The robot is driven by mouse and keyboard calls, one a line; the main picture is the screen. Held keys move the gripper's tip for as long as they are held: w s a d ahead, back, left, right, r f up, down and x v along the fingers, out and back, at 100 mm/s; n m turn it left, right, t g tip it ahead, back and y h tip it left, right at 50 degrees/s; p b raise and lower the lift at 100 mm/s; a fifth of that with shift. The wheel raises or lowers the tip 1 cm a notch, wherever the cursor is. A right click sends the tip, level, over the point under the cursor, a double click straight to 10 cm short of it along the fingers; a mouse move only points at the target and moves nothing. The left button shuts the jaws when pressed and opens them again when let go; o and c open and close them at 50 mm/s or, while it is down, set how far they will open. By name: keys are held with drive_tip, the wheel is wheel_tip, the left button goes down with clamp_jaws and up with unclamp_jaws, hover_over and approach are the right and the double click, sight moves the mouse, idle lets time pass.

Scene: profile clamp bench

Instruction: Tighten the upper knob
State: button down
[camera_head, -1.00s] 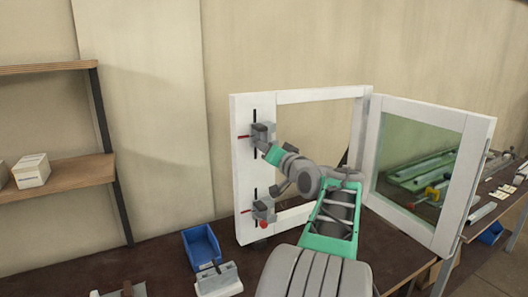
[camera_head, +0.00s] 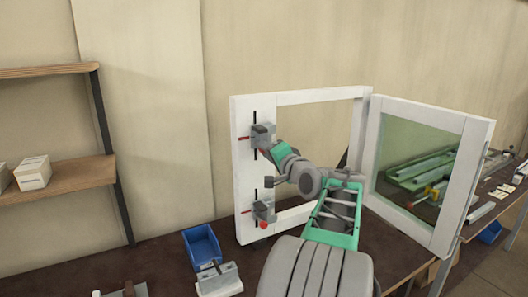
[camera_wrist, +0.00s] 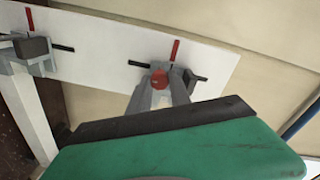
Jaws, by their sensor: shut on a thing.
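The upper clamp (camera_head: 263,131) is a grey block on the white upright profile (camera_head: 242,180) of the frame. Its red knob (camera_wrist: 159,78) shows in the wrist view between the grey fingers of my gripper (camera_wrist: 160,92). My gripper is shut on this knob. In the head view my gripper (camera_head: 267,149) reaches the clamp from the lower right and mostly hides the knob. The lower clamp (camera_head: 264,208) has its own red knob (camera_head: 263,225), free of my gripper. Red and black marks lie beside both clamps.
A glazed sash (camera_head: 425,165) stands swung open on the right. A blue bin (camera_head: 201,245) and a grey-and-white fixture (camera_head: 219,280) stand on the dark bench at the lower left. A wooden shelf with white boxes (camera_head: 33,173) is at far left.

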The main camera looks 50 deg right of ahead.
drive_tip(key=shift+a+r, duration=0.1)
drive_tip(key=shift+r, duration=0.35)
drive_tip(key=c, duration=1.6)
unclamp_jaws()
drive_tip(key=shift+w, duration=0.1)
drive_tip(key=o, duration=0.3)
drive_tip(key=shift+w+f, duration=0.1)
drive_tip(key=shift+f, duration=0.1)
drive_tip(key=shift+o, duration=0.6)
drive_tip(key=shift+f, duration=0.1)
drive_tip(key=shift+s+f, duration=0.1)
drive_tip(key=shift+s, duration=0.1)
drive_tip(key=b+v, duration=0.2)
drive_tip(key=v, duration=0.5)
drive_tip(key=shift+s, duration=0.25)
